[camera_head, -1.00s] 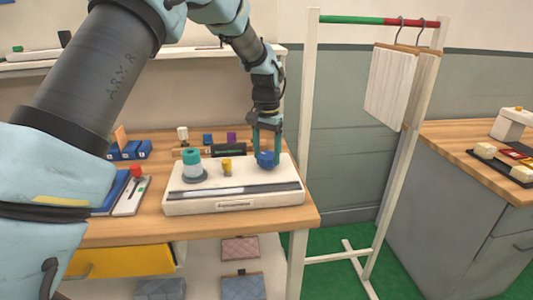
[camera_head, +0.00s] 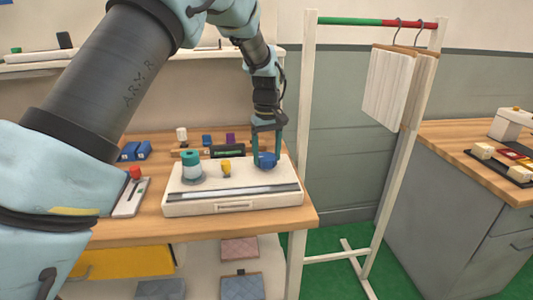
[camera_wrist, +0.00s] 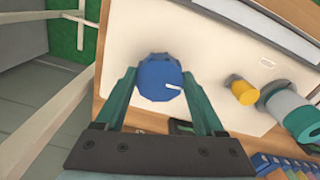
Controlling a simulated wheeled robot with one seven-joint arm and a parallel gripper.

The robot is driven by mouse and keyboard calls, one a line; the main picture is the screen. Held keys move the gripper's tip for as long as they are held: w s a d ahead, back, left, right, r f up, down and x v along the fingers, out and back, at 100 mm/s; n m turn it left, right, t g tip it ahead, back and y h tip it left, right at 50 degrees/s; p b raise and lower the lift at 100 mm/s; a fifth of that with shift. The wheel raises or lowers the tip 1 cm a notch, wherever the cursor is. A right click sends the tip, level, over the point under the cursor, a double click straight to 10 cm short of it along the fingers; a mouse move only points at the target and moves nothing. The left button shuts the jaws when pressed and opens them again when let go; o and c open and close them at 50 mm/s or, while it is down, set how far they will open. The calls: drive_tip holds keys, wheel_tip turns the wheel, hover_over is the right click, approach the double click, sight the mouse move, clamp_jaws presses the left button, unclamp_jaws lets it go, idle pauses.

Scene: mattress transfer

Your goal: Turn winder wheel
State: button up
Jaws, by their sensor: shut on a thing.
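The winder wheel is a blue knob (camera_head: 267,160) on the right part of a white base unit (camera_head: 230,208) on the wooden table. It also shows in the wrist view as a blue wheel (camera_wrist: 160,84) with a white mark on its face. My gripper (camera_head: 267,157) points down from above, with its two teal fingers on either side of the wheel. In the wrist view my gripper (camera_wrist: 163,98) is shut on the wheel. A yellow peg (camera_head: 226,167) and a teal-topped grey spool (camera_head: 191,165) stand to the left on the same unit.
A white clothes rack (camera_head: 305,130) stands right of the table. A grey cabinet (camera_head: 440,200) with a wooden top is farther right. Blue blocks (camera_head: 135,151) and a red-knobbed device (camera_head: 130,198) lie left of the unit. Small items stand behind it.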

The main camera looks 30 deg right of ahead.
sight(268, 156)
drive_tip(key=n+p, duration=0.1)
drive_tip(key=n, duration=0.5)
drive_tip(key=shift+d+r+n, duration=0.1)
drive_tip(key=shift+d+n, duration=0.05)
drive_tip(key=shift+n, duration=0.15)
drive_tip(key=n+p, duration=0.2)
drive_tip(key=n, duration=0.4)
drive_tip(key=shift+d, duration=0.1)
idle(0.3)
drive_tip(key=o, duration=1.4)
drive_tip(key=shift+c, duration=0.2)
wheel_tip(268, 156, up, 11)
drive_tip(key=b, duration=0.2)
drive_tip(key=shift+b, duration=0.3)
